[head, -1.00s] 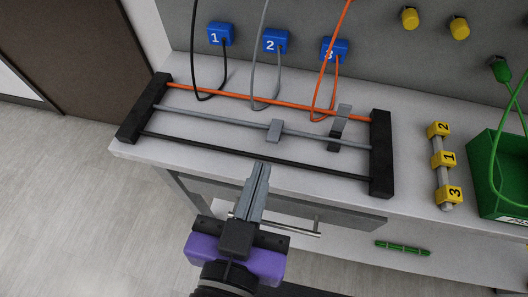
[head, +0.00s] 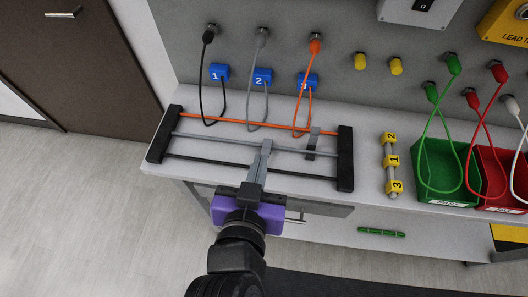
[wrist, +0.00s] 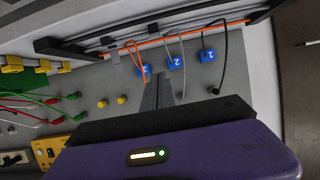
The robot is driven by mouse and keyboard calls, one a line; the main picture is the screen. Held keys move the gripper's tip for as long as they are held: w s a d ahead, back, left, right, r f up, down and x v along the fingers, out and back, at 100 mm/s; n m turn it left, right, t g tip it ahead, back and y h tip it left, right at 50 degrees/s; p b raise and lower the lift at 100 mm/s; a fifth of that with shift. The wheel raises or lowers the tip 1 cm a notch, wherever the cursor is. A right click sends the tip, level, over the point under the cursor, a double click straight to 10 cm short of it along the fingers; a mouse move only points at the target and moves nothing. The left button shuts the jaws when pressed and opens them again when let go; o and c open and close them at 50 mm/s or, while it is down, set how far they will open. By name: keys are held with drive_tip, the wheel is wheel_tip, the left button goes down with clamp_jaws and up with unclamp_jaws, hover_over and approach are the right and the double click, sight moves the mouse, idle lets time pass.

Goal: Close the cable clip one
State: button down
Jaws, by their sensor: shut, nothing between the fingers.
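A black-framed rack (head: 345,158) on the bench holds an orange, a grey and a black cable stretched between its end bars. A clip with a grey upper part (head: 314,136) and a dark lower part (head: 310,154) sits near its right end. Neither clip shows a readable number, so I cannot tell which is clip one. My gripper (head: 267,146) is shut and empty, its tips over the middle of the rack by the grey cable in the head view, hiding most of the other clip. The wrist view shows the fingers (wrist: 160,88) and the rack (wrist: 50,46) beyond them.
Blue holders numbered 1 (head: 219,72), 2 (head: 262,77) and 3 (head: 308,80) carry cable loops behind the rack. Yellow numbered blocks (head: 391,161) stand to the right, then a green bin (head: 446,197) and a red bin (head: 490,204).

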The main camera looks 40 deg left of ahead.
sight(267, 147)
drive_tip(key=w+a+f, duration=0.1)
drive_tip(key=w+a+f+p, duration=0.1)
drive_tip(key=w+f, duration=0.1)
drive_tip(key=w+a+f, duration=0.1)
drive_tip(key=w+f, duration=0.1)
drive_tip(key=shift+w+a, duration=0.15)
drive_tip(key=shift+f, duration=0.8)
drive_tip(key=shift+f, duration=0.1)
